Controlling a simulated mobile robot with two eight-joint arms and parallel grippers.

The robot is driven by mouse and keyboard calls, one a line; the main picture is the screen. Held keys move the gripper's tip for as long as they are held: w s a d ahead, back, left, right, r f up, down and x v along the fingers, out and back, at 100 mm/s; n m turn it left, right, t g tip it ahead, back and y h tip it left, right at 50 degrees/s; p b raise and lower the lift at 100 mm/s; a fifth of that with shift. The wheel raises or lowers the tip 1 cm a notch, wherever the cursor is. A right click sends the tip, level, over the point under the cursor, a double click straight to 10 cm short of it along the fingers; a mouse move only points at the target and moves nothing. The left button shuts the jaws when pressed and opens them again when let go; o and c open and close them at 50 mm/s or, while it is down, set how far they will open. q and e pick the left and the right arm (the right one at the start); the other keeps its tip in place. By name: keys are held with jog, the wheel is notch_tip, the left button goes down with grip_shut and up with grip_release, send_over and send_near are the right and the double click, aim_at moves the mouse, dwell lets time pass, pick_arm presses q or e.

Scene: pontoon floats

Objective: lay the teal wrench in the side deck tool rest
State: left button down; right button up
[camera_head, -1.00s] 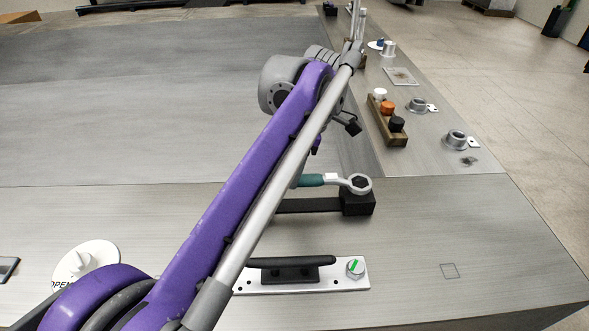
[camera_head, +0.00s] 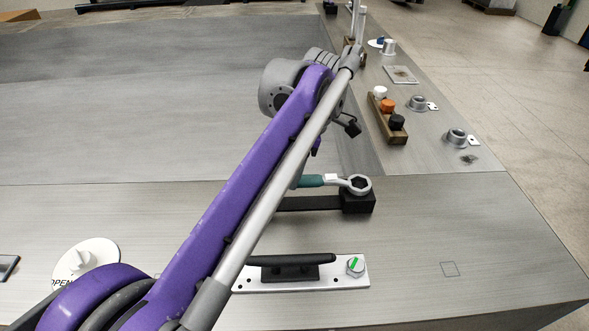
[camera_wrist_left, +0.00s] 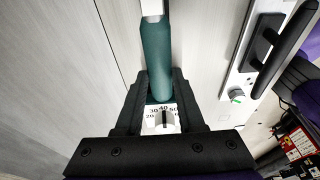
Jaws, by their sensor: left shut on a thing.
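The teal wrench has a teal handle (camera_wrist_left: 156,50) and a grey ring end (camera_head: 359,184). My left gripper (camera_wrist_left: 158,88) is shut on the handle near its end in the left wrist view. In the head view my purple arm hides that gripper and most of the handle. The side deck tool rest appears as a black block (camera_head: 357,204) with a dark bar running left from it. The wrench's ring end is over the block, and I cannot tell whether they touch. My right gripper is in neither view.
A white plate with a black cleat (camera_head: 291,262) and a green-marked bolt (camera_head: 355,267) lies nearer. A white dial (camera_head: 86,262) is at the lower left. A wooden block (camera_head: 385,120) with coloured caps and metal cups (camera_head: 456,140) stand on the right deck. The front right deck is mostly clear.

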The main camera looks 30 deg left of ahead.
pick_arm(q)
jog(key=shift+f, duration=0.35)
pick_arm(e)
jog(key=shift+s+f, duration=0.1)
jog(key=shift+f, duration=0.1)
pick_arm(q)
jog(key=shift+c, duration=2.2)
grip_release()
jog(key=p+v, duration=0.1)
jog(key=v, duration=0.9)
jog(key=shift+r, duration=0.4)
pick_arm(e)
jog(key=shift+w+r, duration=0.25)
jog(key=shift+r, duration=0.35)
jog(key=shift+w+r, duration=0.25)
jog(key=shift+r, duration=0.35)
